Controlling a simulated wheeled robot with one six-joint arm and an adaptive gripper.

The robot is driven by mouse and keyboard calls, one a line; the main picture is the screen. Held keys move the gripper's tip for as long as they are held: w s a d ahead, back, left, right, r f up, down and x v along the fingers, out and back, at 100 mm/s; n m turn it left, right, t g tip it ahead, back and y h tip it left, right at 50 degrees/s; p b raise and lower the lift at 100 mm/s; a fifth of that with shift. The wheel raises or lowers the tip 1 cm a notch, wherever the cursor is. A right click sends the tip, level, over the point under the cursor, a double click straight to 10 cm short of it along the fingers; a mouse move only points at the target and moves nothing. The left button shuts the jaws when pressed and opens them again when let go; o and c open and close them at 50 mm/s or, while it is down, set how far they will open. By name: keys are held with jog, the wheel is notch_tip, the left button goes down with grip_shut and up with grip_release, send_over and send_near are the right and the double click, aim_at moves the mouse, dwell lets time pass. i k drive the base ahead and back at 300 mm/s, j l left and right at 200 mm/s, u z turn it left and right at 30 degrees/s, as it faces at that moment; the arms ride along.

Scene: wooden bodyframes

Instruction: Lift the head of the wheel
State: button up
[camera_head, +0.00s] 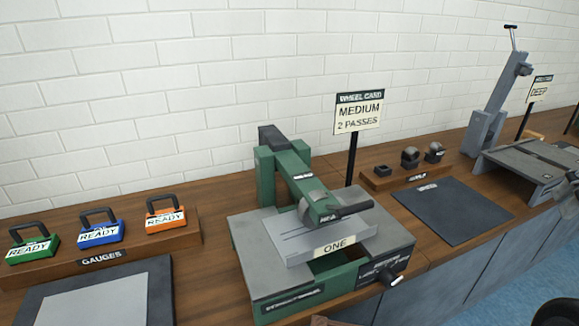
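The green wheel machine (264,180) stands on the wooden bench in the middle of the head view. Its head (305,190) is a green arm that slopes down from the rear post toward the front. A grey wheel (311,204) sits near the arm's front end, low over the grey plate (290,245); I cannot tell whether they touch. A dark handle (345,211) sticks out to the right of the head. The plate has a label reading "ONE".
A wheel card (358,112) reading "MEDIUM 2 PASSES" stands behind the machine. Gauges (100,232) marked "READY" stand on the left. A dark mat (452,211) and a block rack (408,172) lie right. A grey lever machine (494,108) stands far right.

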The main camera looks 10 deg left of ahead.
aim_at(317, 207)
jog(key=k+l+z, duration=0.25)
jog(key=k, duration=0.25)
jog(key=k+l+z, duration=0.25)
jog(key=k, duration=0.25)
jog(key=j, duration=0.15)
